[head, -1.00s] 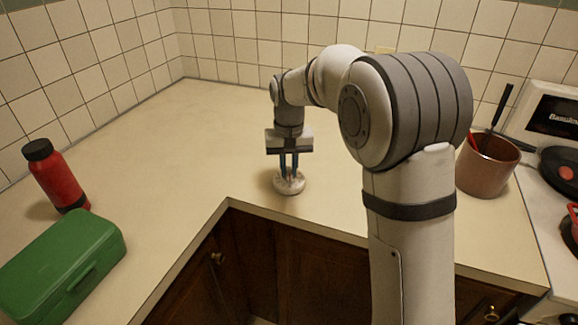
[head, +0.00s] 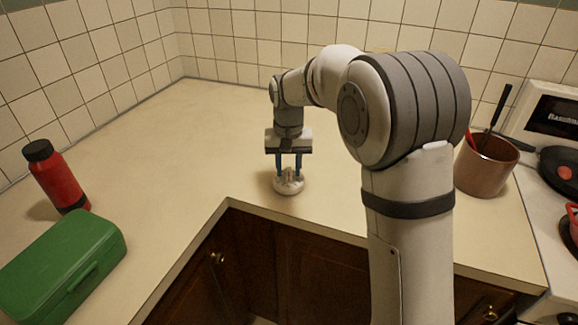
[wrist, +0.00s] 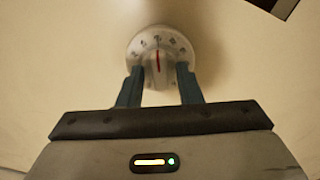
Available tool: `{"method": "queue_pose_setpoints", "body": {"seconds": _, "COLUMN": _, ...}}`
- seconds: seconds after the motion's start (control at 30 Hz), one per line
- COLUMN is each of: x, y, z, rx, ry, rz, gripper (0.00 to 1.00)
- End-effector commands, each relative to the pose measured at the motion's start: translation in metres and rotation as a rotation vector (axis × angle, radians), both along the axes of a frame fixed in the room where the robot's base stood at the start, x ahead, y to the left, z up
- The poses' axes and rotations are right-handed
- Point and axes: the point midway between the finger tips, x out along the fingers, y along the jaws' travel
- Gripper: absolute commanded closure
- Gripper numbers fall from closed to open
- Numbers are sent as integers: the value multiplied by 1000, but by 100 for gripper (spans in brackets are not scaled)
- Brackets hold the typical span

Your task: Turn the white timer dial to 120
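The white timer dial (head: 289,184) sits on the counter near its inner corner. In the wrist view the round dial (wrist: 146,50) shows dark numerals around its upper rim, too small to read for certain. A red pointer line (wrist: 157,62) on it points nearly straight up in that view. My gripper (head: 289,172) is directly over the dial with its fingers downward. In the wrist view my gripper (wrist: 158,72) has its two blue fingers apart, one on either side of the dial's middle, with a clear gap around the pointer.
A red bottle (head: 55,177) and a green box (head: 62,264) stand on the left counter. A brown pot (head: 487,166) with utensils stands at right beside the stove (head: 540,200). The counter (head: 150,140) behind and left of the dial is clear.

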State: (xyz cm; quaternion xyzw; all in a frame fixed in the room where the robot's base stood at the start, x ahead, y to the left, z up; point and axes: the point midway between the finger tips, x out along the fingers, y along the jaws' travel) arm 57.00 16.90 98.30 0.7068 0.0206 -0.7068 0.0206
Motion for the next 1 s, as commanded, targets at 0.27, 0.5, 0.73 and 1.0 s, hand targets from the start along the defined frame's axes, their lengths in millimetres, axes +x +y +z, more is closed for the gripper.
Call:
{"method": "queue_pose_setpoints", "body": {"seconds": 0.27, "x": 0, "y": 0, "z": 1, "rx": 0, "ry": 0, "rz": 1, "gripper": 64}}
{"method": "queue_pose_setpoints", "body": {"seconds": 0.5, "x": 1, "y": 1, "z": 28, "rx": 1, "ry": -4, "rz": 1, "gripper": 64}}
{"method": "queue_pose_setpoints", "body": {"seconds": 0.73, "x": 1, "y": 1, "z": 65, "rx": 1, "ry": -3, "rz": 1, "gripper": 64}}
{"method": "queue_pose_setpoints", "body": {"seconds": 1.0, "x": 0, "y": 1, "z": 78, "rx": 0, "ry": 0, "rz": 1, "gripper": 64}}
